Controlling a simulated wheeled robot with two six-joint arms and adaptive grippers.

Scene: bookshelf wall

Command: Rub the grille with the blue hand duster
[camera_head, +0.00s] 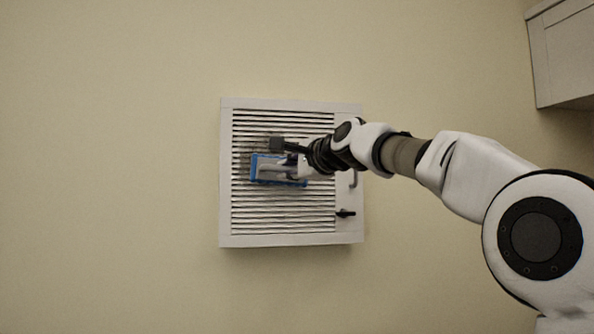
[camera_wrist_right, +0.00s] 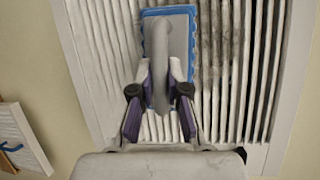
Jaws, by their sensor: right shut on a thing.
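The grille (camera_head: 285,218) is a white slatted panel in a pale frame on the wall. It also fills most of the right wrist view (camera_wrist_right: 262,70), with dark smudges on slats right of the duster. The blue hand duster (camera_head: 256,168) has a grey back and handle with a blue rim. It lies flat over the middle-left slats and appears to touch them; its underside is hidden. In the right wrist view, the duster (camera_wrist_right: 181,38) shows its handle between the fingers. My right gripper (camera_wrist_right: 161,78) is shut on that handle. My left gripper is not in view.
A small handle (camera_head: 353,179) and a black latch (camera_head: 346,213) stick out on the frame's right side. A pale cabinet (camera_head: 566,55) hangs at the upper right. A white panel with a blue mark (camera_wrist_right: 18,135) shows at the wrist view's left. The wall left of the grille is bare.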

